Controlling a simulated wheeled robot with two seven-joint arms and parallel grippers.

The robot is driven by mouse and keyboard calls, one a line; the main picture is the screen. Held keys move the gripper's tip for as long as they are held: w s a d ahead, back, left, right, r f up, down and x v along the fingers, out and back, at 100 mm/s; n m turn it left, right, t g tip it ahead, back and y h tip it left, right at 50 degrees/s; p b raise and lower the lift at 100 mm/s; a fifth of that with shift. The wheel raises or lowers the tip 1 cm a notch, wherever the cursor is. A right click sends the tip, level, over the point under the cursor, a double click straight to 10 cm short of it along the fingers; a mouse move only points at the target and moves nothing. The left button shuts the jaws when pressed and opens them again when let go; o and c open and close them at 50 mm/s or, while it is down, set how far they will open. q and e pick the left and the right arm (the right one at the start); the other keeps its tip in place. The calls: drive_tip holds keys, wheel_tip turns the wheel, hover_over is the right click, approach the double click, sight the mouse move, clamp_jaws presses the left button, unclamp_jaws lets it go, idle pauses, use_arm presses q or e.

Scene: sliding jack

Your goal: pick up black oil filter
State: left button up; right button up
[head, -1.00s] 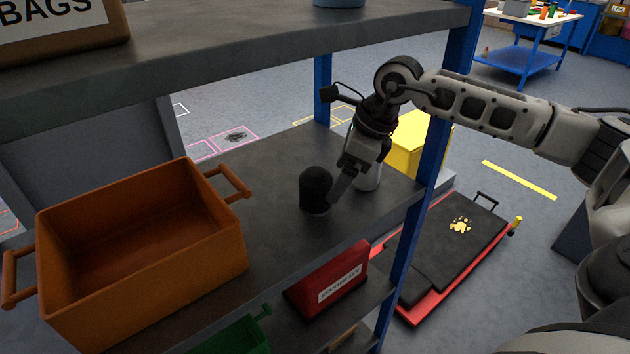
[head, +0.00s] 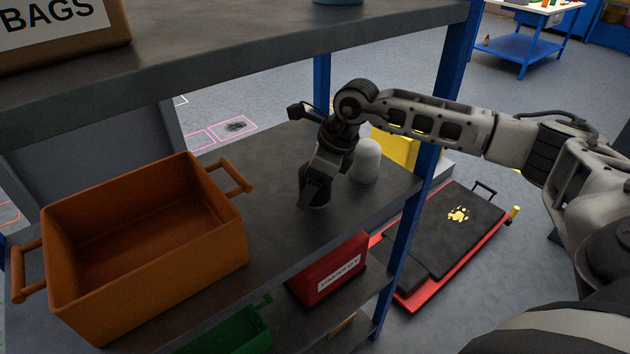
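The black oil filter (head: 321,204) stands on the middle grey shelf, right of the orange bin. Only a small part near its base shows; my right gripper hides the rest. My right gripper (head: 313,192) reaches down from the upper right, with its dark fingers at the filter. They overlap it in the picture; I cannot tell whether they are closed on it. My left gripper is not in view.
A white rounded cylinder (head: 366,161) stands close to the right of my gripper. An orange bin (head: 225,235) takes the shelf's left part. A blue post (head: 418,190) and the upper shelf (head: 250,50) border the space. A red box (head: 335,268) sits below.

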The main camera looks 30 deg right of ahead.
drive_tip(key=c, duration=0.9)
drive_tip(key=shift+c, duration=0.2)
drive_tip(key=shift+r, duration=0.2)
